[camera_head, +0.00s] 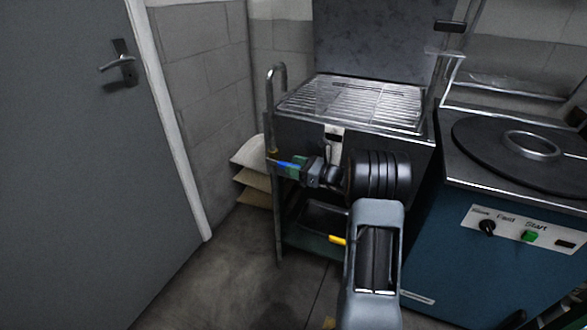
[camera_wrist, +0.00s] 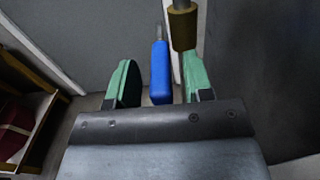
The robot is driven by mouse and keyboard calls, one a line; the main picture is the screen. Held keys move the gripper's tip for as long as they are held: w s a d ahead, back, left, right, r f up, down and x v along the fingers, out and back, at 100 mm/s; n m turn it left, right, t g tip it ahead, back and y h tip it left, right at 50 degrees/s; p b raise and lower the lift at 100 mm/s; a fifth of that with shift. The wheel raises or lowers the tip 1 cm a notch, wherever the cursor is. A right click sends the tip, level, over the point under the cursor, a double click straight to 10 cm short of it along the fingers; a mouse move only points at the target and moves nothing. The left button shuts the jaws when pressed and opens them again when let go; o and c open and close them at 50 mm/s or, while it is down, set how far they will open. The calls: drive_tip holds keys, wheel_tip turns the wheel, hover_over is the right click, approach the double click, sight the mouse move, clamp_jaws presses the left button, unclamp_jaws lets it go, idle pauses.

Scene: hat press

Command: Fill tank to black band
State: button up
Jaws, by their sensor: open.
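A blue lever handle (camera_wrist: 160,72) stands between the green fingers of my gripper (camera_wrist: 158,88) in the wrist view. The fingers are apart, with a gap visible on the handle's left side. A brass fitting (camera_wrist: 183,27) on a pipe is close to the right finger. In the head view, my gripper (camera_head: 300,166) is at the left front of a steel unit, by a curved metal pipe (camera_head: 277,85). The blue handle shows there too (camera_head: 288,164). A white plate (camera_head: 333,148) with a dark mark is on the unit's front, partly hidden by my arm. I cannot make out a water level.
A wire rack (camera_head: 355,103) tops the steel unit (camera_head: 300,130). A blue machine (camera_head: 480,240) with a round black lid stands right. A grey door (camera_head: 90,200) is left, and stacked sacks (camera_head: 252,175) are behind the pipe. Floor at the lower left is clear.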

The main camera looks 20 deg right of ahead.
drive_tip(key=shift+w+a, duration=0.25)
clamp_jaws()
idle(0.4)
